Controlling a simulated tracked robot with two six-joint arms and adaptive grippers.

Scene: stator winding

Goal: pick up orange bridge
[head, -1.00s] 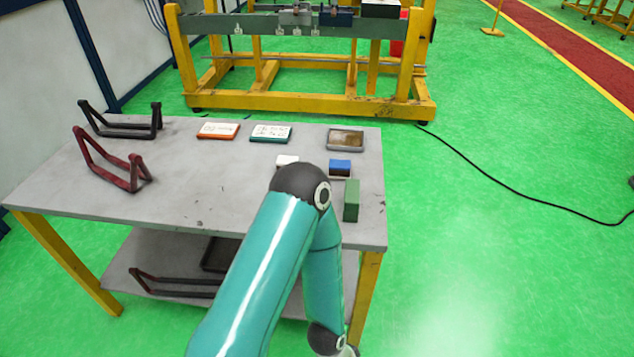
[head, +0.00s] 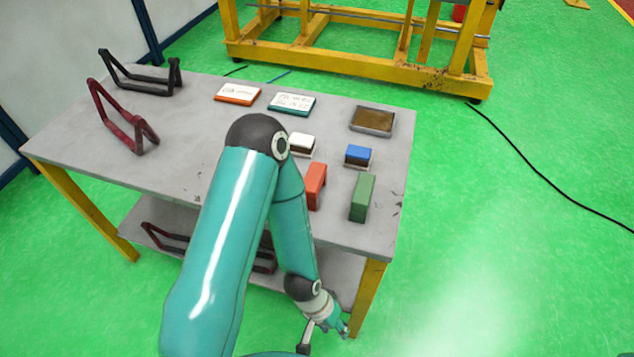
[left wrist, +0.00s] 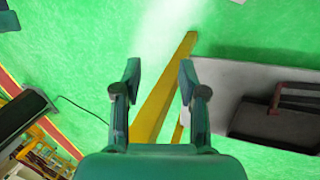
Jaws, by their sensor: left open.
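The orange bridge does not show in the left wrist view. My right gripper is not in view.
The table (head: 185,168) also holds a white block (head: 301,143), a blue block (head: 358,154), a brown tray (head: 372,120), two flat cards and dark red and black frames (head: 125,118). Its lower shelf holds another frame.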

